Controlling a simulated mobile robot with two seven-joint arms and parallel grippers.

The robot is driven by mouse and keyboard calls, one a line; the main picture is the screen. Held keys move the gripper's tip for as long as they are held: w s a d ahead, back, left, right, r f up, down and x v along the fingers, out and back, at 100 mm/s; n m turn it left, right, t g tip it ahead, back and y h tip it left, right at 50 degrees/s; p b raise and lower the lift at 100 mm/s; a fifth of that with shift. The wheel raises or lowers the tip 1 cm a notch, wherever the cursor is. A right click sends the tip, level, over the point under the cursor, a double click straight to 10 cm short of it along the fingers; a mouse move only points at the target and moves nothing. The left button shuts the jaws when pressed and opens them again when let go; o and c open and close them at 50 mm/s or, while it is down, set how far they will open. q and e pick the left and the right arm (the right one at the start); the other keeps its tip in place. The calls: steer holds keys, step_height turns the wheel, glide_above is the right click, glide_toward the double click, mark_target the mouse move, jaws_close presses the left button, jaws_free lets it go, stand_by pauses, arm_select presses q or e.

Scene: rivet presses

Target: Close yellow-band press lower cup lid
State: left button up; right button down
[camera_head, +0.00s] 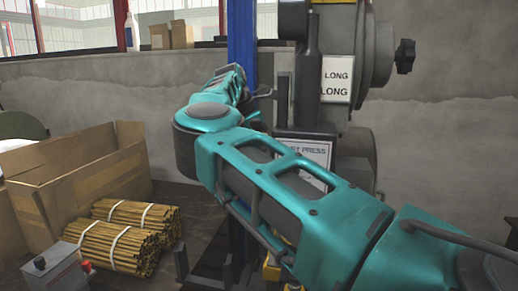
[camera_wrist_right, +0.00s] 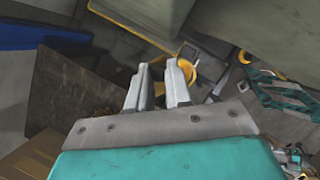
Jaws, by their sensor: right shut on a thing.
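The press (camera_head: 300,90) stands behind my right arm in the head view, with a LONG sign (camera_head: 338,80) and a partly covered plate reading PRESS. A yellow curved piece (camera_wrist_right: 189,68) shows just by the right finger. My left gripper is in neither view.
An open cardboard box (camera_head: 85,180) and tied bundles of brown rods (camera_head: 120,240) lie at the left in the head view. A grey box with a red knob (camera_head: 55,270) is at bottom left. A concrete wall stands behind. My right arm spans the middle.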

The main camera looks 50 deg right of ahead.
steer(key=shift+s+r+m+p, duration=0.1)
steer(key=shift+r+m+p, duration=0.35)
steer(key=shift+p, duration=0.55)
steer(key=shift+s+f+m+g, duration=0.1)
steer(key=shift+f+m+g, duration=0.15)
steer(key=shift+m+g, duration=0.25)
steer(key=shift+s+f+m+y, duration=0.1)
steer(key=shift+f+m+y, duration=0.15)
steer(key=shift+m, duration=0.3)
steer(key=shift+s+a+r+m+y, duration=0.1)
steer(key=shift+m+y, duration=0.1)
steer(key=shift+m, duration=0.2)
steer(key=shift+s+a+m+y, duration=0.1)
steer(key=shift+m+y, duration=0.05)
steer(key=shift+m, duration=0.25)
steer(key=c, duration=1.1)
jaws_free()
steer(key=shift+o, duration=0.2)
